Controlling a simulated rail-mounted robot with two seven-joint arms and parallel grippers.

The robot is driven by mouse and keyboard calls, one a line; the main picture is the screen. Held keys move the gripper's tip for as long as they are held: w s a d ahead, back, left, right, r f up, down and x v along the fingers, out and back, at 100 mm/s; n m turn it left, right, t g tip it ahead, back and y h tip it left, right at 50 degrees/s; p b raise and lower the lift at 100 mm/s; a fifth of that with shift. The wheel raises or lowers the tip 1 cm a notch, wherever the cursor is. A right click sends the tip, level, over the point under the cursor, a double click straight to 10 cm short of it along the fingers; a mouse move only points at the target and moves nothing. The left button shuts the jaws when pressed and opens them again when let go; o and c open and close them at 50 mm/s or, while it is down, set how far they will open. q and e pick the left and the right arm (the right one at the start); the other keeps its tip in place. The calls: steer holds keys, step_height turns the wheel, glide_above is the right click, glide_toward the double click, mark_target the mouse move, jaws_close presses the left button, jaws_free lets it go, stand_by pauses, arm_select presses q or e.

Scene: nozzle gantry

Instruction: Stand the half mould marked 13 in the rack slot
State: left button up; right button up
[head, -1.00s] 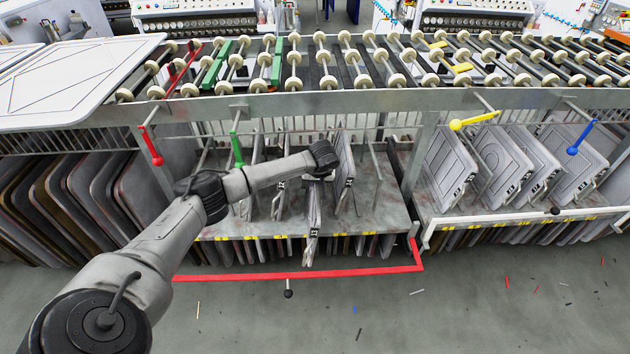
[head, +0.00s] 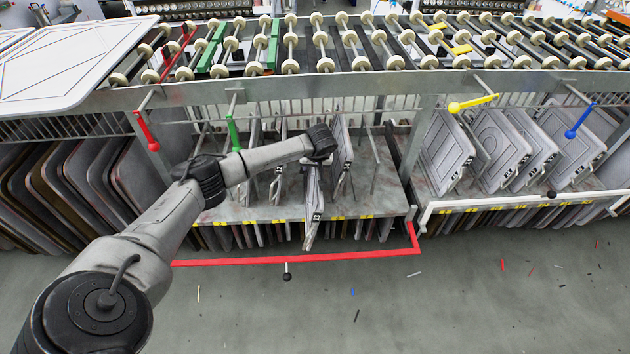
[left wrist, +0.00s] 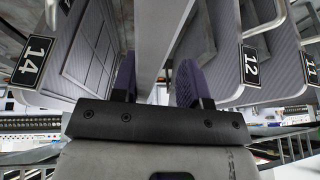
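A thin grey half mould (head: 311,190) stands nearly upright at the rack (head: 265,213), with its lower end sticking out past the rack's front edge. In the left wrist view a grey panel (left wrist: 158,40) runs between the two purple finger pads of my left gripper (left wrist: 158,85). In the head view the left wrist hides the fingers. My right gripper is out of view.
Other half moulds (head: 341,155) stand close on both sides. A roller conveyor (head: 320,45) runs above the rack. A second rack with moulds (head: 445,155) stands to the right.

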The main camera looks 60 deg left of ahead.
arm_select(q)
steer(key=shift+r, duration=0.45)
steer(key=d+p, duration=0.1)
steer(key=p, duration=0.1)
steer(key=s+d+r+p, duration=0.1)
steer(key=p, duration=0.1)
steer(key=shift+s+d+r, duration=0.2)
steer(key=shift+r, duration=0.1)
steer(key=p, duration=0.7)
glide_above(315, 205)
steer(key=s+d+p, duration=0.3)
steer(key=s+d, duration=0.1)
steer(key=d, duration=0.3)
steer(key=s+d+p, duration=0.4)
steer(key=d, duration=0.4)
steer(key=shift+s+r, duration=0.15)
steer(key=shift+s, duration=0.15)
steer(key=shift+d, duration=0.1)
